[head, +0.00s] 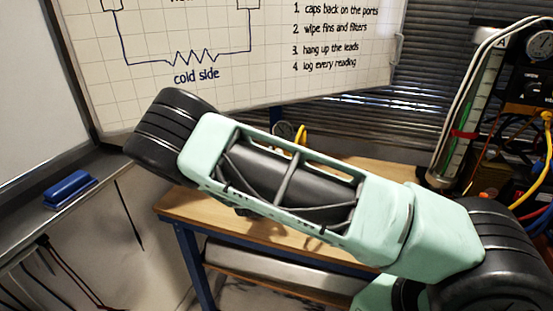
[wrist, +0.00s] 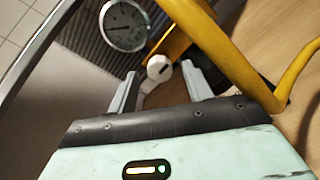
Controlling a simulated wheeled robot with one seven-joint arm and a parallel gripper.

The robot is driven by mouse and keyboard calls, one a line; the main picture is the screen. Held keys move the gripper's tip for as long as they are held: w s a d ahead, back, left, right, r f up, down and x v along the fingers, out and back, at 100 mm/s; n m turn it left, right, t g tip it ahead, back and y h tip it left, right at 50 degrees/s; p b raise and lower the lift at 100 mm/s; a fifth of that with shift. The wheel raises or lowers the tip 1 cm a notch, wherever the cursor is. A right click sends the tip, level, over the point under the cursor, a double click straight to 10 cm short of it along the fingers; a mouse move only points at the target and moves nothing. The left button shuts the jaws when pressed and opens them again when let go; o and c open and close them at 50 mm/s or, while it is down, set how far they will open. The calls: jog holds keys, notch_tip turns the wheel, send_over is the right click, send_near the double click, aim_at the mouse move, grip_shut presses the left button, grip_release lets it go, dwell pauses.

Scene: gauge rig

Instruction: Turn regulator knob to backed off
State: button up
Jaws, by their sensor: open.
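The regulator knob (wrist: 159,67) shows in the wrist view as a small pale round cap with a dark mark on its face. My gripper (wrist: 158,72) is open, with one grey finger to the left of the knob and one to the right. The knob appears between or just beyond the fingertips; I cannot tell whether they touch it. A round white-faced gauge (wrist: 123,25) is above and left of the knob. In the head view my arm hides the knob and gripper; only a gauge (head: 284,131) shows above the arm.
A thick yellow tube (wrist: 215,45) runs close beside my right finger. The wooden bench (head: 185,207) lies under my arm. A whiteboard (head: 340,70) stands behind. A rig with a green column and hoses (head: 475,100) is at the right.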

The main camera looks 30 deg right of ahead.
jog(key=b+v, duration=0.3)
jog(key=v, duration=1.3)
